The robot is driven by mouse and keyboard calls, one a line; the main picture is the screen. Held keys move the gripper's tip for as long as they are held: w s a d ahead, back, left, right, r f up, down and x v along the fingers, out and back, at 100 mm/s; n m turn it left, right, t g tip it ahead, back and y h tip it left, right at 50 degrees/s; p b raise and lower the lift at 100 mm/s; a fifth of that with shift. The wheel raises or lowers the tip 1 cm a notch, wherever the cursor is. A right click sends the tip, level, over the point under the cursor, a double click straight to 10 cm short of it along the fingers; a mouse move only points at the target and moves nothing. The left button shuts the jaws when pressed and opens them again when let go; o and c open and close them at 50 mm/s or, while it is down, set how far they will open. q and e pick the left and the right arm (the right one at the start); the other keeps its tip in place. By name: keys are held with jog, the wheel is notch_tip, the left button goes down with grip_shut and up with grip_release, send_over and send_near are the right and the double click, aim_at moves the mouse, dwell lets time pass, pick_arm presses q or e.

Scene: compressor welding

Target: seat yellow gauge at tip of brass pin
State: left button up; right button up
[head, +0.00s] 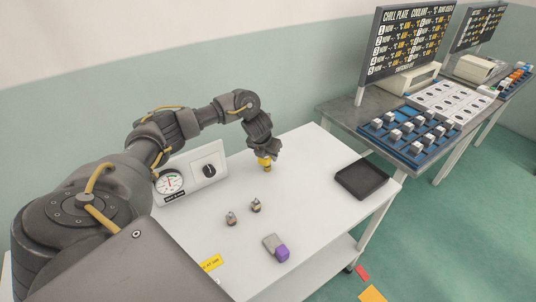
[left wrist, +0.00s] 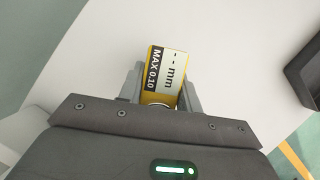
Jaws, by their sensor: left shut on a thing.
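My left gripper (head: 265,157) is shut on the yellow gauge (head: 266,162) above the far part of the white table. In the left wrist view the gauge (left wrist: 163,75) sits between the two fingers (left wrist: 160,88), with a face reading "mm" and "MAX 0.10" toward the camera. Two small grey and brass-coloured parts, one on the left (head: 231,218) and one on the right (head: 255,205), stand on the table, apart from the gauge. They are too small to tell whether either carries the brass pin. My right gripper is not in view.
The white table (head: 318,208) also holds a grey and purple block (head: 276,247), a black tray (head: 361,182) at the right and a dial panel (head: 204,161) at the back left. A grey bench (head: 345,108) with blue racks stands beyond. The table between block and tray is clear.

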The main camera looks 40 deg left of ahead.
pick_arm(q)
jog(key=shift+f, duration=0.45)
jog(key=o, duration=1.3)
jog(key=shift+r, duration=0.1)
jog(key=v, duration=0.4)
jog(key=shift+s+r, duration=0.1)
jog(key=shift+r, duration=0.3)
jog(key=p+v, duration=0.1)
jog(key=v, duration=0.3)
jog(key=shift+s+r, duration=0.1)
jog(key=shift+r, duration=0.25)
jog(key=shift+s+d+r+p, duration=0.1)
jog(key=shift+s+r+p, duration=0.25)
jog(key=shift+r+p, duration=0.15)
